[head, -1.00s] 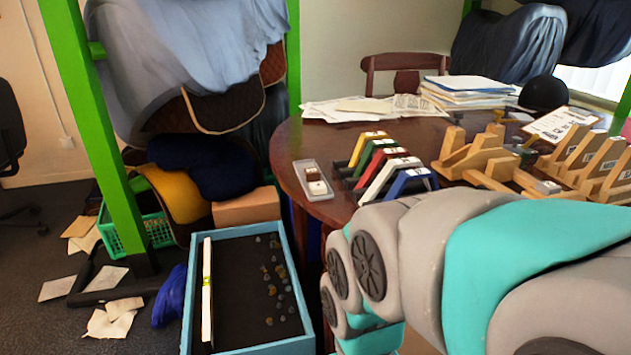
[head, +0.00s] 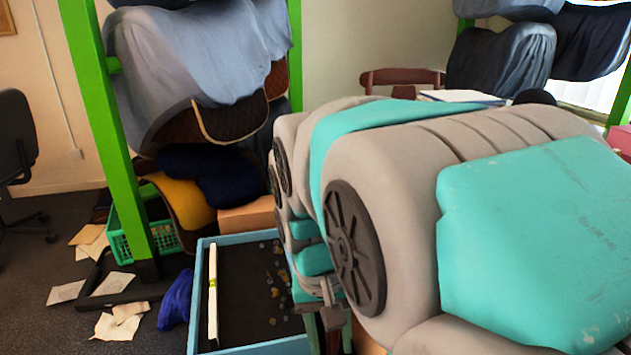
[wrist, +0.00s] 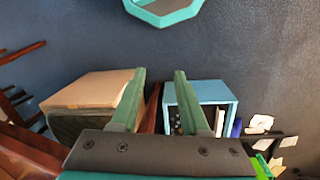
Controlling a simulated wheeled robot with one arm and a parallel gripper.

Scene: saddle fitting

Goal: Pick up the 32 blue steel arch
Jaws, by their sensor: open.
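The blue steel arch cannot be seen in either view now; in the head view my arm covers the part of the table where the arches stood a second ago. My gripper (wrist: 158,76) shows in the wrist view with its two green fingers apart and nothing between them. It points down toward the dark floor, beside the table edge. In the head view my gripper is partly seen beyond my arm, at the right side of the blue tray.
A blue-rimmed tray (head: 222,240) with a dark bed holds a yellow-marked white bar (head: 213,290) and small pieces. A cardboard box (wrist: 95,88) is left of my fingers in the wrist view. Papers (head: 120,325) lie on the floor. A green rack post (head: 110,130) stands left.

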